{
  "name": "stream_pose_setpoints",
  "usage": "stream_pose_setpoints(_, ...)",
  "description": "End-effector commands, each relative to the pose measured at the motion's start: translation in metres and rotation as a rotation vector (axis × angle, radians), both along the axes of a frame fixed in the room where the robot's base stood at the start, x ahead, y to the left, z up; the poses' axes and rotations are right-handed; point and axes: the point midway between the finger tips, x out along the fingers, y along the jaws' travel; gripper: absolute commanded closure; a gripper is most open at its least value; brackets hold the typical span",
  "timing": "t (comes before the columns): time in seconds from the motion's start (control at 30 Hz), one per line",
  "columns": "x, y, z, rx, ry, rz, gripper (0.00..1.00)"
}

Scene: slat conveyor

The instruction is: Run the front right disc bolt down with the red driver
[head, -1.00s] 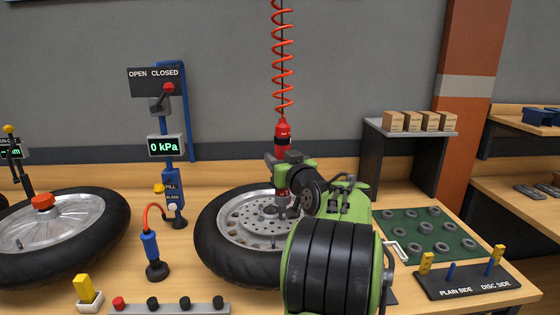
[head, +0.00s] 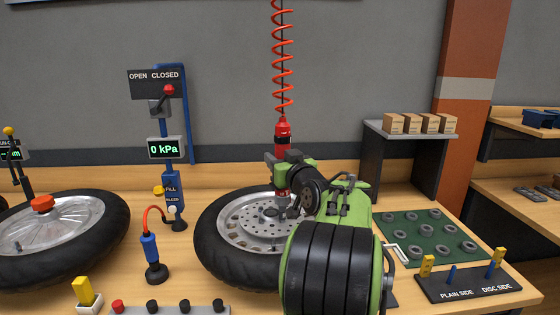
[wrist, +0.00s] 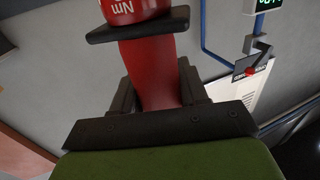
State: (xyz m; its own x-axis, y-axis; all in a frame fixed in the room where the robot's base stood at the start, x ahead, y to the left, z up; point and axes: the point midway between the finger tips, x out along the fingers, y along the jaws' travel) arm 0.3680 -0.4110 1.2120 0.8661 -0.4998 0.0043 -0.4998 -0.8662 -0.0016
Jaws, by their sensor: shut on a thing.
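The red driver (head: 283,134) hangs upright from a red coiled cord. My gripper (head: 281,174) is shut around the driver's body, and the wrist view shows the red shaft (wrist: 149,70) between the dark jaws. The driver's lower end is over the right part of the silver brake disc (head: 247,219), which lies on the wheel in front of me. My arm hides the disc's right and front right parts. I cannot tell whether the driver's tip touches the front right bolt, which is hidden or too small to make out.
Another wheel (head: 115,225) with a red cap lies at the left. A post with a 0 kPa display (head: 166,149) and a blue inflator (head: 150,250) stand between the wheels. A green mat with several rings (head: 400,220) and a black peg block (head: 470,288) are at the right.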

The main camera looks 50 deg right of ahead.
Motion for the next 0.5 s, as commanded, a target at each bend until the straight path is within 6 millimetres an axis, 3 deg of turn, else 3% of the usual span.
stream_pose_setpoints(0.5, 0.0, 0.0, 0.012, 0.0, -0.001, 0.0, 1.0)
